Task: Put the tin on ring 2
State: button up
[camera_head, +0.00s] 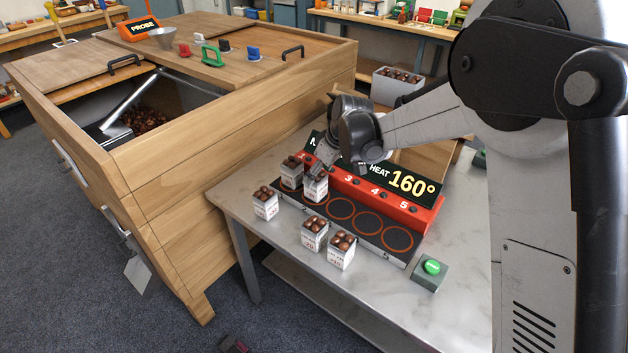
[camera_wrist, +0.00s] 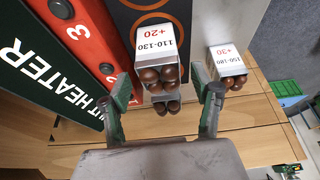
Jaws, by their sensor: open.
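A white tin (camera_head: 315,187) filled with chestnuts stands upright at ring 2 of the black heater strip, partly covering that ring. In the wrist view this tin (camera_wrist: 156,40) is marked "110-130 +20" and lies between my fingers. My gripper (camera_head: 320,168) is open around it, and the green fingertips (camera_wrist: 163,92) show a gap on both sides. A second tin (camera_head: 290,175) stands just behind it at ring 1; its chestnuts (camera_wrist: 166,106) show past the first tin. Rings 3 (camera_head: 341,208), 4 (camera_head: 369,223) and 5 (camera_head: 397,239) are empty.
Three more filled tins stand on the table in front of the strip: one at left (camera_head: 265,206), two nearer the front (camera_head: 314,236) (camera_head: 341,254). A green button (camera_head: 432,267) stands at right. A wooden cabinet (camera_head: 185,165) borders the table (camera_head: 455,220).

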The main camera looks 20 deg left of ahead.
jog(key=s+d+r+m+t+h, duration=0.15)
jog(key=s+d+r+m, duration=0.35)
jog(key=d+r, duration=0.65)
jog(key=s+d+r+m+t, duration=0.2)
jog(key=s+d+r, duration=0.55)
jog(key=d, duration=0.65)
jog(key=s+d+f+m+t+h, duration=0.2)
jog(key=s+d+m, duration=0.5)
jog(key=s+d, duration=0.8)
jog(key=s, duration=0.2)
jog(key=shift+s+f+h, duration=0.25)
jog(key=shift+s+h, duration=0.1)
jog(key=shift+s, duration=0.05)
